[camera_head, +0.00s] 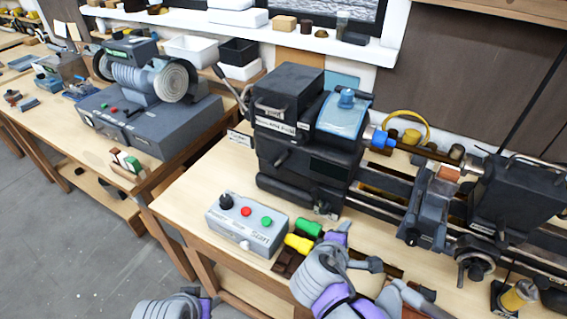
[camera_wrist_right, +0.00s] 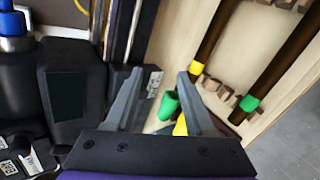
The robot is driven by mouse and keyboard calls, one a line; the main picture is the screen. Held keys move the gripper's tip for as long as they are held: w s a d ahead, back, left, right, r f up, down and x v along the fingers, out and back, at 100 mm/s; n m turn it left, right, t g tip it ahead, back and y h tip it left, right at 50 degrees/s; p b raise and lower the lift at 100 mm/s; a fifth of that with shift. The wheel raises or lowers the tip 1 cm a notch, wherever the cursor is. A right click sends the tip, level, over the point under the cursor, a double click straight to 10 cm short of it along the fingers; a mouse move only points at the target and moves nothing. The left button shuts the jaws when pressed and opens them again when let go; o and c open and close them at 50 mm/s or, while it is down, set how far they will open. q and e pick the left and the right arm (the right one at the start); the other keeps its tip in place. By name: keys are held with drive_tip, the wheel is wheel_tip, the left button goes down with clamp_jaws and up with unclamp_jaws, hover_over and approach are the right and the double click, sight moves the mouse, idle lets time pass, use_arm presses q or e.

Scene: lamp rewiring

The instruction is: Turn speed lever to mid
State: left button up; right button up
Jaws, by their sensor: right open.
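The lathe (camera_head: 300,140) stands on the wooden bench, with its dark headstock at the left end. A bent lever with a dark knob (camera_head: 219,72) sticks up at the headstock's left side, and a small dark handle (camera_head: 282,158) shows on its front. I cannot tell which is the speed lever, nor its setting. My right gripper (camera_wrist_right: 160,88) is open and empty in the right wrist view, with a green handle (camera_wrist_right: 169,105) seen between its fingers. My right arm is low in front of the lathe in the head view. My left arm shows only partly; its gripper is out of view.
A grey control box (camera_head: 246,225) with a black knob and red and green buttons sits at the bench's front left. Green (camera_head: 308,227) and yellow (camera_head: 298,243) tool handles lie beside it. A bench grinder (camera_head: 150,85) stands on the left table.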

drive_tip(key=w+a+r+n+t, duration=0.4)
drive_tip(key=a+r+n, duration=0.15)
drive_tip(key=a, duration=0.25)
drive_tip(key=n+t, duration=0.4)
drive_tip(key=n, duration=0.2)
approach(285, 158)
drive_tip(key=x, duration=0.8)
drive_tip(key=shift+w+d, duration=0.1)
drive_tip(key=shift+w, duration=0.2)
drive_tip(key=shift+r, duration=0.1)
clamp_jaws()
